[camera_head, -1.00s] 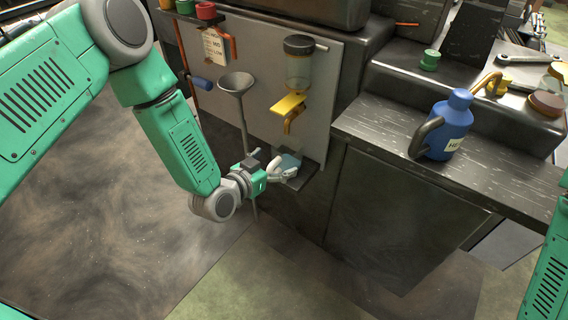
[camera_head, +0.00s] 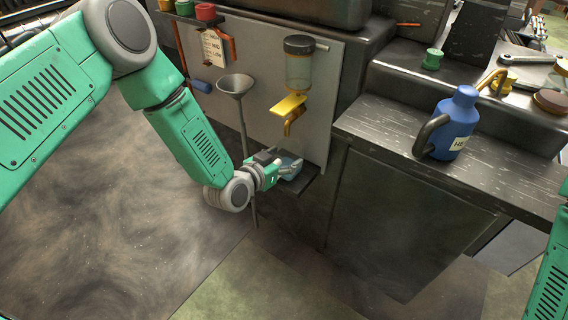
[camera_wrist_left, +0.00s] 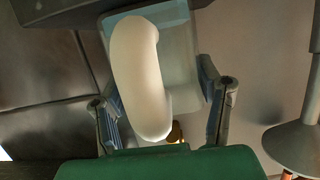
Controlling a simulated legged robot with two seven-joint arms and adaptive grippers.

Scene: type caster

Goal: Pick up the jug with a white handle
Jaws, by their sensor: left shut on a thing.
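The jug (camera_wrist_left: 181,45) has a translucent blue-grey body and a thick white handle (camera_wrist_left: 135,80), seen large in the left wrist view. In the head view the jug (camera_head: 291,170) is small, on a little dark shelf (camera_head: 304,184) under the yellow tap, and mostly hidden by my gripper. Whether the jug's base touches the shelf is hard to tell. Of my right arm only a green link shows at the right edge; its gripper is out of view.
A yellow tap (camera_head: 289,106) under a clear dispenser (camera_head: 299,65) is right above the shelf. A grey funnel (camera_head: 235,84) on a long pipe stands close to my left wrist. A blue jug with a dark handle (camera_head: 452,125) stands on the bench at right.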

